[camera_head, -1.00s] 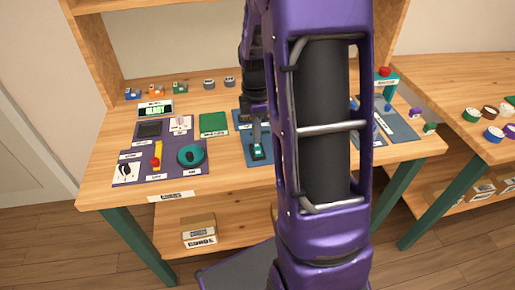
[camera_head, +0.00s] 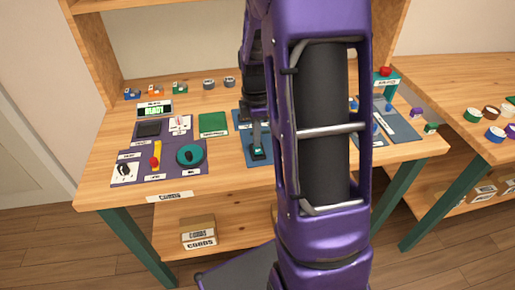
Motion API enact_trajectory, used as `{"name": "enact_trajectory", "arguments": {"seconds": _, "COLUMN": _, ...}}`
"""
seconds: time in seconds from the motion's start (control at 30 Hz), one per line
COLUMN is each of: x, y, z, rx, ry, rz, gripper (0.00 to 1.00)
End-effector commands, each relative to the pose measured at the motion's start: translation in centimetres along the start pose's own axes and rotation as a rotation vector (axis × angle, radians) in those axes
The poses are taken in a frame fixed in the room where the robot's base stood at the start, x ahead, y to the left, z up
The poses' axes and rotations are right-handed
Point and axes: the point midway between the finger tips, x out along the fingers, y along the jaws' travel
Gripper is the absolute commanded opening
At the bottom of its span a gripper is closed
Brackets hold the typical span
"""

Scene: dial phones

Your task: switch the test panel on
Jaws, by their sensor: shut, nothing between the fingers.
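A purple panel (camera_head: 137,177) lies on the left of the workbench. It carries a white plate with a black switch (camera_head: 124,170), a red-knobbed yellow lever (camera_head: 155,161), a teal round dial (camera_head: 190,155) and a dark square (camera_head: 149,129). A small display with green lettering (camera_head: 154,109) stands behind it. Which item is the test panel I cannot tell from the labels, which are too small. My gripper (camera_head: 257,149) is shut and empty, pointing down over a blue mat (camera_head: 250,158), close to a small dark and teal piece there. Contact cannot be told. My arm hides part of the bench.
A green square (camera_head: 213,124) lies between panel and mat. Several small coloured items line the back edge. To the right are a grey-blue board (camera_head: 400,127) and a teal stand with a red top (camera_head: 386,78). A side table (camera_head: 475,85) holds several rolls.

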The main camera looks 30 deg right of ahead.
Motion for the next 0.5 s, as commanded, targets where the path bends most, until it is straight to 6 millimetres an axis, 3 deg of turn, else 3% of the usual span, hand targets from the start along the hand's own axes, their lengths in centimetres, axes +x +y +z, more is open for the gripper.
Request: {"name": "enact_trajectory", "arguments": {"seconds": 0.5, "x": -3.3, "y": 0.0, "z": 0.0, "rx": -0.001, "ry": 0.0, "rz": 0.0, "gripper": 0.0}}
